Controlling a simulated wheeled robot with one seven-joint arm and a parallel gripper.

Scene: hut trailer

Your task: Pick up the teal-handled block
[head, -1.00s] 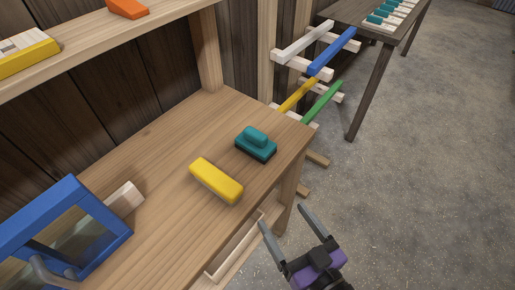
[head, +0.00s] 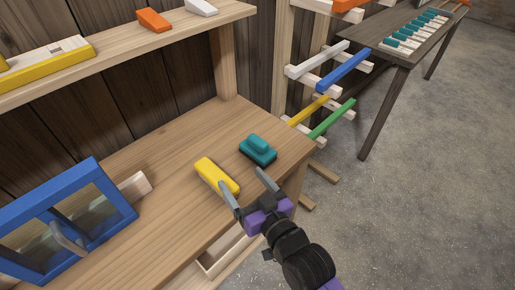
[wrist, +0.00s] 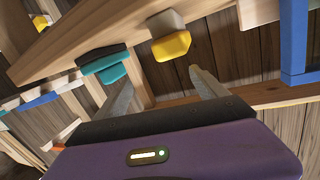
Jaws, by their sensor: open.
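The teal-handled block (head: 258,151) sits upright on the wooden bench near its right front corner, with a raised teal handle on top. My gripper (head: 239,176) is open and empty at the bench's front edge, its fingers pointing toward the bench top. The teal block is just beyond the right fingertip, and the yellow block (head: 217,176) is beside the left one. In the wrist view the teal block (wrist: 104,64) is left of the fingers, and the yellow block (wrist: 171,46) is nearer the gap between them. I see no contact with the teal block.
A blue-framed box (head: 70,222) with clear panels stands at the bench's left. A shelf (head: 120,60) runs above the back. A rack with coloured bars (head: 331,118) stands beyond the right end. The bench middle (head: 160,150) is clear.

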